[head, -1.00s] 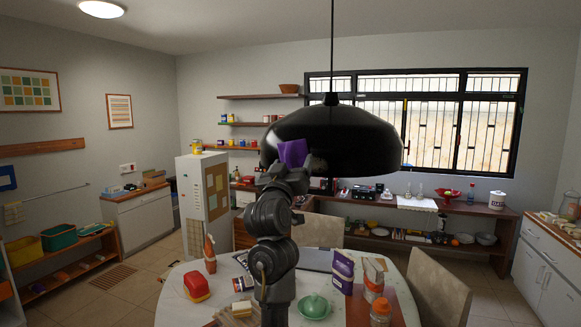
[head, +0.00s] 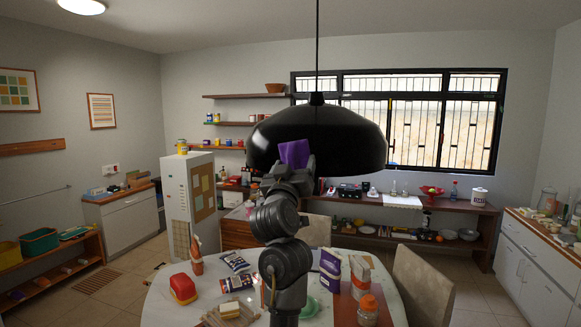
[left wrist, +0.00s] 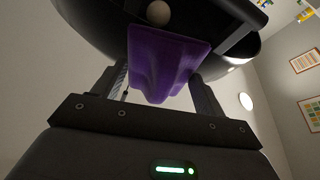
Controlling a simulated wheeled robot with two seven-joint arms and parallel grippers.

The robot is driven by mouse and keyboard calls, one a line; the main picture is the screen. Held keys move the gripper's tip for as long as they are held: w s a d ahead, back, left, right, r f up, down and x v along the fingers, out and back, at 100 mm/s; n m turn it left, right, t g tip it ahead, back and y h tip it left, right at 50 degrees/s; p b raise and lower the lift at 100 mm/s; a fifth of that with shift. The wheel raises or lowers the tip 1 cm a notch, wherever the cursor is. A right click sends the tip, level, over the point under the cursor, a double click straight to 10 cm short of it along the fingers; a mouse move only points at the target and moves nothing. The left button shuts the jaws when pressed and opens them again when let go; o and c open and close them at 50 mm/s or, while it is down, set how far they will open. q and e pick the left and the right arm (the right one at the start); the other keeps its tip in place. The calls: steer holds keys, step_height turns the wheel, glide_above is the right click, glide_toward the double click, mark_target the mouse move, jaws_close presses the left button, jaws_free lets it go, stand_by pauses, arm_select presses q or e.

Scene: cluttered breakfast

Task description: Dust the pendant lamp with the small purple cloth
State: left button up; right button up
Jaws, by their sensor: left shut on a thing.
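The black pendant lamp (head: 330,135) hangs on a thin cord above the table. The small purple cloth (head: 294,153) is at the lamp's near left side and overlaps it in the head view. My left gripper (head: 293,168) is shut on the cloth. In the left wrist view the purple cloth (left wrist: 162,62) sits between the fingers of my left gripper (left wrist: 160,85). The dark underside of the lamp (left wrist: 100,25) and a pale round bulb (left wrist: 158,13) show just beyond it. I cannot tell whether the cloth touches the lamp. My right gripper is not in view.
The round table (head: 165,300) below my arm holds a red box (head: 183,288), a purple packet (head: 330,268), an orange-lidded jar (head: 368,308) and other clutter. A chair (head: 422,285) stands at the right. The air around the lamp is clear.

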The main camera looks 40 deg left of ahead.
mark_target(281, 157)
arm_select(q)
steer(key=d, duration=0.2)
steer(key=w+d, duration=0.1)
steer(key=shift+w+d, duration=0.2)
steer(key=shift+d, duration=0.2)
steer(key=shift+a, duration=0.15)
steer(key=shift+s+a+b, duration=0.2)
steer(key=shift+a+b, duration=0.15)
steer(key=shift+a, duration=0.2)
steer(key=shift+s+a+b, duration=0.2)
steer(key=shift+a+b, duration=0.15)
steer(key=shift+a, duration=0.15)
steer(key=shift+s+a+r+b, duration=0.1)
steer(key=shift+s+a+b, duration=0.05)
steer(key=shift+a, duration=0.25)
steer(key=shift+s+a+b, duration=0.1)
steer(key=shift+a+b, duration=0.05)
steer(key=shift+a, duration=0.25)
steer(key=shift+s+a+f+b, duration=0.1)
steer(key=shift+s+a+b, duration=0.15)
steer(key=shift+a+b, duration=0.35)
steer(key=shift+s+a+f+b, duration=0.1)
steer(key=shift+s+a+b, duration=0.1)
steer(key=shift+a+b, duration=0.4)
steer(key=shift+s+a+r+b, duration=0.1)
steer(key=shift+s+a+b, duration=0.2)
steer(key=shift+a, duration=0.45)
